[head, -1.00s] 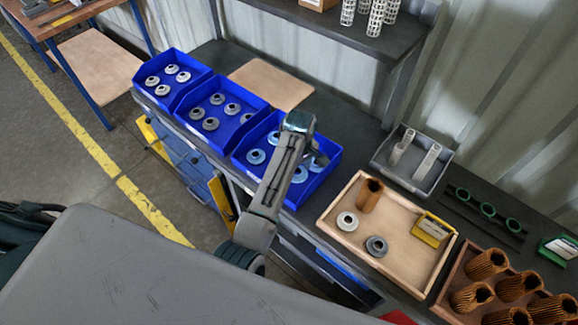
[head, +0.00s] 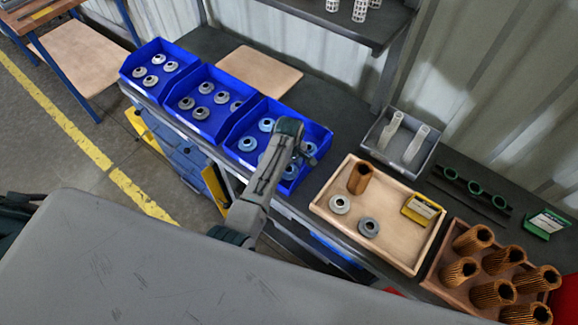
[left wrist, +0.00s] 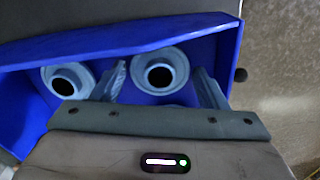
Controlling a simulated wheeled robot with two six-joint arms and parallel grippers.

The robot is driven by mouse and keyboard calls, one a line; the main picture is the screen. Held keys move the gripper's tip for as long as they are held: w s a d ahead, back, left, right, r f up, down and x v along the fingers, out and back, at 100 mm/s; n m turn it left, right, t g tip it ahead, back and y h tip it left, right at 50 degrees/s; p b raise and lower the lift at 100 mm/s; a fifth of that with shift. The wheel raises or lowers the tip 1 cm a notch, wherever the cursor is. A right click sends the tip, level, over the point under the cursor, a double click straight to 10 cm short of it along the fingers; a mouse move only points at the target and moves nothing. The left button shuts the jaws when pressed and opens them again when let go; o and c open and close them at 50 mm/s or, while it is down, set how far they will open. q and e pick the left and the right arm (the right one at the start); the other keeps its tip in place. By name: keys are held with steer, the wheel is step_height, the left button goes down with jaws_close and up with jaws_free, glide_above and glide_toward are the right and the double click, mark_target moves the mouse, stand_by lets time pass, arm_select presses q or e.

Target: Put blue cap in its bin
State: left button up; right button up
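The light-blue caps (head: 248,143) are ring-shaped with a dark centre hole. Several lie in the right-hand blue bin (head: 318,134) of a row of three. My left gripper (head: 304,152) is over this bin, its arm hiding part of the inside. In the left wrist view my left gripper (left wrist: 160,88) is open, its two fingers apart. One blue cap (left wrist: 136,75) shows between the fingertips, with no clear contact. A second blue cap (left wrist: 48,76) lies to the left, beside the left finger. My right gripper is not in view.
The middle bin (head: 238,83) and left bin (head: 190,60) hold grey caps. A wooden tray (head: 405,255) holds a brown cartridge (head: 360,179), two caps (head: 340,204) (head: 369,227) and a yellow card holder (head: 422,208). A grey tray (head: 375,133) stands behind it.

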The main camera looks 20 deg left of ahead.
arm_select(q)
steer(key=shift+o, duration=0.9)
steer(key=shift+r, duration=0.25)
step_height(320, 180, up, 12)
steer(key=b, duration=0.2)
steer(key=shift+b, duration=0.4)
steer(key=shift+f, duration=0.1)
